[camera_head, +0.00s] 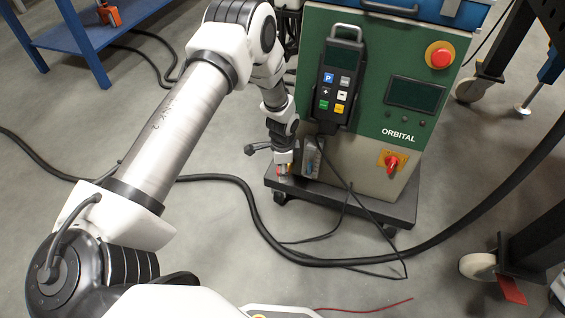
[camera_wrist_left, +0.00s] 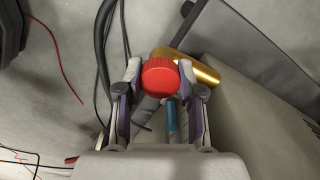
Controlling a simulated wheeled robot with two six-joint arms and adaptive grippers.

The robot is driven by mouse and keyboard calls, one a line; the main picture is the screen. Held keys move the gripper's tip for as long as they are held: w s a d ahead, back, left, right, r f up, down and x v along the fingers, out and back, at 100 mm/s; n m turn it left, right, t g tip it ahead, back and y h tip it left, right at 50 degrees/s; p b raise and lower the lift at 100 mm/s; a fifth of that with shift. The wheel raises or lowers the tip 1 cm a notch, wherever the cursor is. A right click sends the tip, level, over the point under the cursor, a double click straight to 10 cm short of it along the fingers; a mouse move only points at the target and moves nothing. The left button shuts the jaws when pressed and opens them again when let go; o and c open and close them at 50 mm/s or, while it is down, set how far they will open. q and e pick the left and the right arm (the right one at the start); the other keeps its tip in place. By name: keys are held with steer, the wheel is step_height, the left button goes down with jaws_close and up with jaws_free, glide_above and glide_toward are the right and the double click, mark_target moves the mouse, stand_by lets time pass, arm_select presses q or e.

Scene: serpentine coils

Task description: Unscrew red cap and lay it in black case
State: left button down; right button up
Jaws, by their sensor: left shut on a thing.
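The red cap (camera_wrist_left: 161,78) is round with a ridged rim and shows in the left wrist view between my two fingers. A gold cylinder (camera_wrist_left: 190,67) lies right behind it, and a blue cylindrical part (camera_wrist_left: 170,120) shows below it. My left gripper (camera_wrist_left: 160,88) is shut on the red cap. In the head view my left gripper (camera_head: 283,168) is low at the left front of the green machine, above its dark base. Whether the cap is still on its thread is hidden. I cannot make out the black case for certain. My right gripper is out of view.
The green ORBITAL machine (camera_head: 417,136) stands on a wheeled dark base (camera_head: 340,202) and carries a black keypad pendant (camera_head: 340,80). Thick black cables (camera_head: 258,220) run over the grey floor. A blue bench (camera_head: 85,42) is at the far left. The floor in front is mostly open.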

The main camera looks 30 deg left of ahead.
arm_select(q)
steer(key=shift+r+n, duration=0.15)
steer(key=shift+n, duration=0.45)
steer(key=shift+n+p, duration=0.4)
steer(key=shift+p, duration=0.35)
steer(key=shift+n+p, duration=0.65)
steer(key=shift+n, duration=0.55)
